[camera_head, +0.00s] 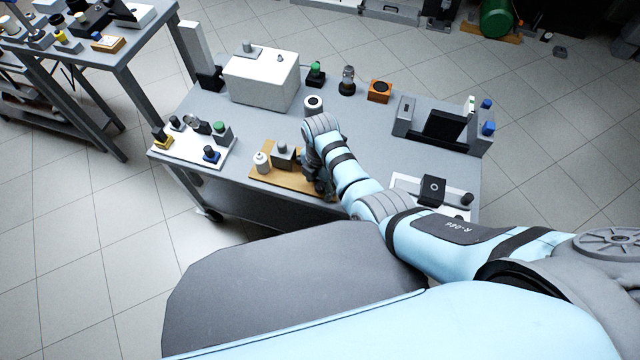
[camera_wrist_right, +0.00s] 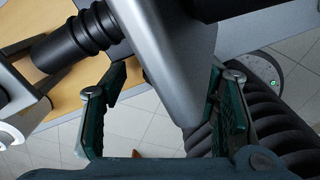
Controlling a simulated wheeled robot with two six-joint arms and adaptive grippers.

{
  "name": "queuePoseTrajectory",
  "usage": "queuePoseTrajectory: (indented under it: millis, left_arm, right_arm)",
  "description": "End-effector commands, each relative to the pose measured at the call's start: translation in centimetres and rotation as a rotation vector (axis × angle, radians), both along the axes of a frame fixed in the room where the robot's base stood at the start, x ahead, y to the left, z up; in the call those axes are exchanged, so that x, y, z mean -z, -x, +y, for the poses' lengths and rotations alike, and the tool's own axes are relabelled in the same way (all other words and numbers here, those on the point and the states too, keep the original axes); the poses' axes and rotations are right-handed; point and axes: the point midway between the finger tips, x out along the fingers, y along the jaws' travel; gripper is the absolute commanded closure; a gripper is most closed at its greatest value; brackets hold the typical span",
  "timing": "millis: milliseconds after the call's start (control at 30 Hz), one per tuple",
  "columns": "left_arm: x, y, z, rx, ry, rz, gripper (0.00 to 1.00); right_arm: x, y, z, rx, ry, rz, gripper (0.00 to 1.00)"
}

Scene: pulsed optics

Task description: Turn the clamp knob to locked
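My right gripper (camera_head: 318,182) reaches down at the right end of a wooden board (camera_head: 262,181) on the grey table. In the right wrist view the green-padded fingers of the right gripper (camera_wrist_right: 165,88) are wide apart. A grey metal bar (camera_wrist_right: 168,45) runs into the space between them; I cannot tell whether they touch it. A black ribbed cylinder (camera_wrist_right: 74,46), possibly the clamp knob, sticks out beside the bar over the board, outside the fingers. Its lock position is not readable. In the head view my wrist hides this part. My left gripper is out of view.
A white cylinder (camera_head: 261,161) and a grey block (camera_head: 284,155) stand on the board. A large white box (camera_head: 262,82) stands behind. A white plate of knobs (camera_head: 190,150) lies left, and a black-and-grey fixture (camera_head: 445,128) stands right.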

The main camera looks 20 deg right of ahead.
Motion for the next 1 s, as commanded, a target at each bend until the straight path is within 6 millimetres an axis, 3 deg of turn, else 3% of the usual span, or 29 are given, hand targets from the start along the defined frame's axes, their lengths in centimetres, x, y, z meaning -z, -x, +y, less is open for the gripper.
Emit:
queuePoseTrajectory:
  millis: [33,300,533,633,1000]
  left_arm:
    - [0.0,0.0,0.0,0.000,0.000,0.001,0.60]
    - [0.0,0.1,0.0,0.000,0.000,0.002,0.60]
    - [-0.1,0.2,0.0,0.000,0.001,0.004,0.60]
    - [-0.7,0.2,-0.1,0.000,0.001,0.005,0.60]
    - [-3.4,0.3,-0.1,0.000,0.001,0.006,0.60]
  right_arm:
    - [0.0,0.0,0.0,0.000,0.000,0.000,0.59]
    - [0.0,0.0,0.0,0.000,0.001,0.001,1.00]
    - [0.0,0.0,0.0,-0.007,0.001,0.002,1.00]
    - [-0.2,0.1,-0.1,-0.085,0.001,0.003,1.00]
    - [-0.2,0.0,-0.2,-0.815,0.004,0.001,1.00]
